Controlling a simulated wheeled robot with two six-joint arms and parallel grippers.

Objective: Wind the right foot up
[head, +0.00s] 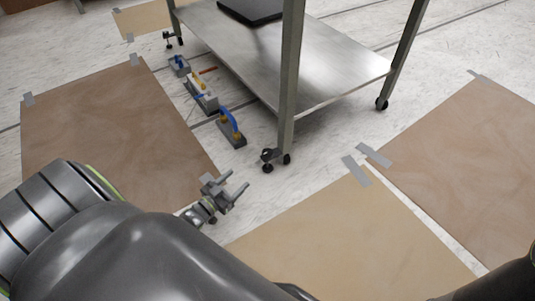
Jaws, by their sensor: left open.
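A steel wheeled table (300,70) stands in the upper middle. Its near leg ends in a foot with dark casters (274,159); another caster foot shows at the right leg (382,103). I cannot tell which of these is the right foot of the task. My left gripper (238,187) is open and empty, low over the floor, below and left of the near foot and apart from it. My right gripper is not in view. How far either foot is wound is too small to tell.
Several small tools lie in a row left of the table, among them a blue-handled one (230,124) and a white and grey block (201,91). Taped brown sheets cover the floor at left (110,130), front (350,235) and right (470,160). A dark flat box (252,10) lies on the table's shelf.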

